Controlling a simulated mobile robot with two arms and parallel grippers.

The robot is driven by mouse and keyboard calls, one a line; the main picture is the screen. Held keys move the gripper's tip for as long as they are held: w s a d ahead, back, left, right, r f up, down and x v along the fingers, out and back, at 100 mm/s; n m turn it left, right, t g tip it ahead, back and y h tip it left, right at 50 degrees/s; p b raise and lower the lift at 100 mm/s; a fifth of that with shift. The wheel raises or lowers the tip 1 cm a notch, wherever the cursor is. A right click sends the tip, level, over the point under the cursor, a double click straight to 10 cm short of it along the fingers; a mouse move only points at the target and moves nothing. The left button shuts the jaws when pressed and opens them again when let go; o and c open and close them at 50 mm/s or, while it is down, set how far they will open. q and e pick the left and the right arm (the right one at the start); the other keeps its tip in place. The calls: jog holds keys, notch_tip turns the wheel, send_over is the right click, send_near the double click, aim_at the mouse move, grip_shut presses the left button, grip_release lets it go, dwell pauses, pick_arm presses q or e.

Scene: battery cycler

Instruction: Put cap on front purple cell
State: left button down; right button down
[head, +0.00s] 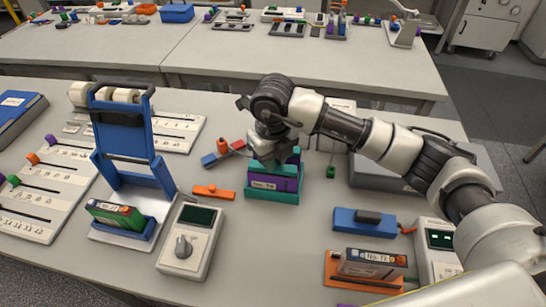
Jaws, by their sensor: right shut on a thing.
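A purple cell (271,184) with a printed label stands upright in a teal holder (272,198) near the middle of the near table. My right gripper (268,146) points down directly over the front purple cell and is shut on a small teal piece (262,165), which looks like the cap. The teal piece is at the top of the front cell; I cannot tell whether it touches or sits fully on it. The fingertips are largely hidden by the wrist. My left gripper is not in view.
An orange block (214,192) and a red and blue piece (222,152) lie left of the holder. A grey handheld meter (190,240) and a blue stand (130,150) are further left. A green piece (331,171) and a blue block (365,222) are to the right.

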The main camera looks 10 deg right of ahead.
jog(key=shift+c, duration=2.4)
grip_release()
jog(key=shift+r, duration=0.1)
jog(key=shift+r+p, duration=1.8)
jog(key=shift+r, duration=1.6)
grip_shut()
